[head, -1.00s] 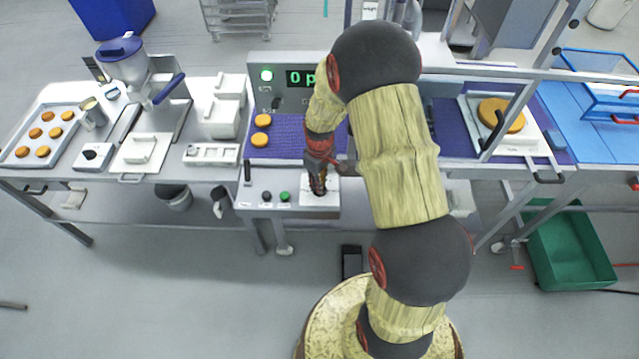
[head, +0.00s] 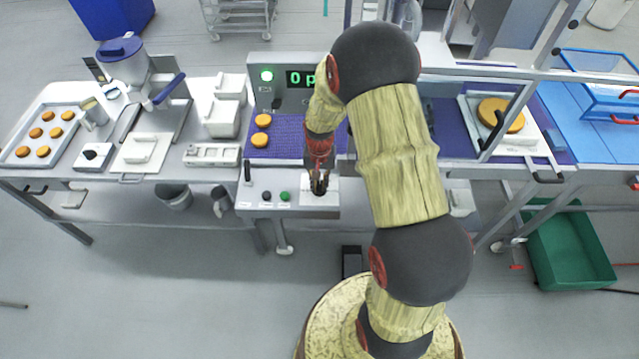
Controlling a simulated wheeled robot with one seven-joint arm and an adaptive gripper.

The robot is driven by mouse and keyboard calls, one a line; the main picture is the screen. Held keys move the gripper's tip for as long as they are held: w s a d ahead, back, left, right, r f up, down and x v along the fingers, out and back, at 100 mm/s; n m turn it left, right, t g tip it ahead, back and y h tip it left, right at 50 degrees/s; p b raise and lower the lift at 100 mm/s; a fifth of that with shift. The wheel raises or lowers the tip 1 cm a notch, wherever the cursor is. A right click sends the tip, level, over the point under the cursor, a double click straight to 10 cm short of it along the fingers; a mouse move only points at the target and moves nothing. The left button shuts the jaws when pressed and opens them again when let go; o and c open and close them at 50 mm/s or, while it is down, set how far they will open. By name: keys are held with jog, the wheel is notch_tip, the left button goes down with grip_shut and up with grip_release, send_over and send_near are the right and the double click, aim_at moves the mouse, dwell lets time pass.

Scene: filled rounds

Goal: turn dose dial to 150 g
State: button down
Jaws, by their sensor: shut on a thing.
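My gripper (head: 319,188) points down at the front control panel of the conveyor machine. Its fingers are shut on the dose dial, which sits on a pale square plate (head: 327,201) at the right end of the panel. The fingers hide the dial itself, so I cannot read its pointer or the scale marks. A green-lit display (head: 301,78) behind shows "0 p", and my arm covers the rest of it.
A green button (head: 285,196) and a dark button (head: 266,196) are just left of the plate. Orange rounds (head: 263,121) lie on the purple belt (head: 285,133) behind. A depositor with a hopper (head: 124,63) stands at the left.

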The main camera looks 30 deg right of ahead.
aim_at(319, 185)
jog(key=m, duration=0.4)
jog(key=shift+m, duration=0.3)
jog(key=m, duration=0.4)
jog(key=shift+m, duration=0.3)
jog(key=m, duration=0.4)
jog(key=shift+m, duration=2)
jog(key=c, duration=1.8)
grip_release()
jog(key=shift+c, duration=0.2)
jog(key=shift+o, duration=0.4)
notch_tip(319, 185, up, 12)
